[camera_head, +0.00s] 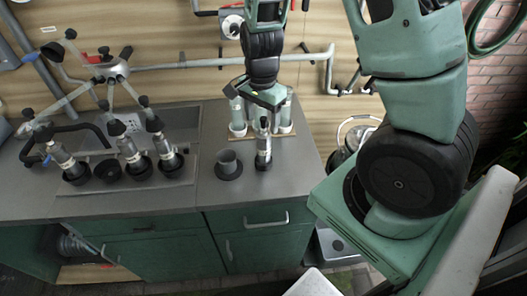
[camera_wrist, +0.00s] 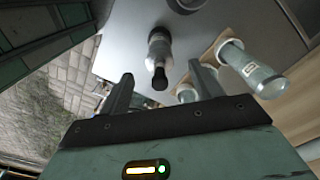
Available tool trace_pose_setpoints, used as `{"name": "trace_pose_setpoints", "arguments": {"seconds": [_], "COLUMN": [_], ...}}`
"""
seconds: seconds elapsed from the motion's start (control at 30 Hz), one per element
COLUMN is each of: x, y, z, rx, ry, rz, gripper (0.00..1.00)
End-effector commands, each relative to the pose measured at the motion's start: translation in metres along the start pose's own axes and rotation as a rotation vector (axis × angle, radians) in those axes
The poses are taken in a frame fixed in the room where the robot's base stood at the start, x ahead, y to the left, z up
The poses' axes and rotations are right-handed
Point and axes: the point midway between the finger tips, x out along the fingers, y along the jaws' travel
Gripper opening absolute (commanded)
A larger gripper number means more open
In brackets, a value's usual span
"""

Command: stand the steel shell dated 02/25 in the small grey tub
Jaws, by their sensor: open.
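A steel shell (camera_head: 263,148) with a dark tip stands on the grey counter below my gripper (camera_head: 262,98). It also shows in the wrist view (camera_wrist: 159,48), ahead of and between the two fingers of my gripper (camera_wrist: 160,88), apart from them. The jaws are open and empty. Other steel shells (camera_head: 62,154) (camera_head: 130,152) (camera_head: 160,144) stand at the left in dark round holders. No date is legible on any shell.
Pale cylinders (camera_head: 237,116) (camera_wrist: 250,68) stand on a wooden board (camera_head: 246,135) behind the shell; one bears an unreadable label. A claw-like fitting with several arms (camera_head: 108,68) stands at the back left. The counter front (camera_head: 190,200) is clear. Pipes run along the wall.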

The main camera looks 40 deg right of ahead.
Motion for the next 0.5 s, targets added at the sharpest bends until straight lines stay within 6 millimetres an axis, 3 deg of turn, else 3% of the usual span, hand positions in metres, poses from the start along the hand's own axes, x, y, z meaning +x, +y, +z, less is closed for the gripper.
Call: {"name": "trace_pose_setpoints", "arguments": {"seconds": [0.5], "x": [0.051], "y": [0.002], "z": [-0.005], "rx": [-0.001], "ry": [-0.001], "rz": [0.001], "gripper": [0.64]}}
